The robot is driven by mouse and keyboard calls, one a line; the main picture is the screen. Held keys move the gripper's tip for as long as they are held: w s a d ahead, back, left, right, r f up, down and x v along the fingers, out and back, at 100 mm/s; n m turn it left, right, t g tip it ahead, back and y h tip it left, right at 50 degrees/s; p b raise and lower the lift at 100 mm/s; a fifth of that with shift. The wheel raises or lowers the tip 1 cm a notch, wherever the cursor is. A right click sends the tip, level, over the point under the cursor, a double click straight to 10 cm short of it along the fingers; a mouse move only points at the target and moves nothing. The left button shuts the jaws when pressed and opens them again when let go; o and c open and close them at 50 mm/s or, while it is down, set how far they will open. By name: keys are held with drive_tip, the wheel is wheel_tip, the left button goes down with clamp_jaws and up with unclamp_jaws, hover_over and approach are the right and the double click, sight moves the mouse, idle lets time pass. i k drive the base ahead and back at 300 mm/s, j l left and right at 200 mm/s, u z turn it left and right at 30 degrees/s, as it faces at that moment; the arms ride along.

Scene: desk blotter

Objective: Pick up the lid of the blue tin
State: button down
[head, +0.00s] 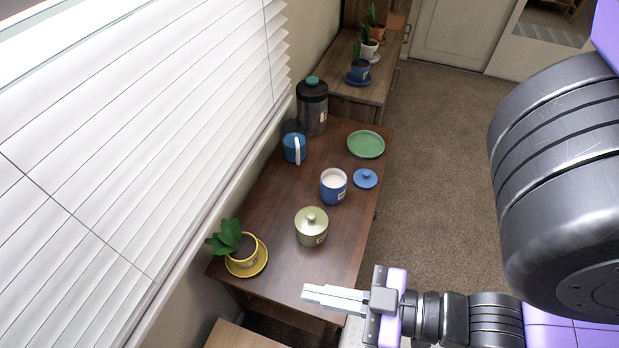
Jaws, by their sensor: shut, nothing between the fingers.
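The blue tin (333,190) stands open on the brown table, with pale contents showing inside. Its blue lid (365,179), with a small knob on top, lies flat on the table just right of the tin and close to the table's right edge. My gripper (306,293) is shut and empty at the front end of the table, pointing left.
A green lidded tin (311,229) stands in front of the blue tin. A potted plant on a yellow saucer (262,262) is front left. A green plate (380,146), a blue mug (290,149) and a dark canister (312,112) stand behind. Window blinds line the left side.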

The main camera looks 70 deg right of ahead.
sight(362, 178)
drive_tip(key=k+j+z, duration=0.1)
drive_tip(key=z, duration=0.7)
drive_tip(key=k+z, duration=0.15)
drive_tip(key=z, duration=0.25)
drive_tip(key=k+z, duration=0.1)
drive_tip(key=z, duration=0.3)
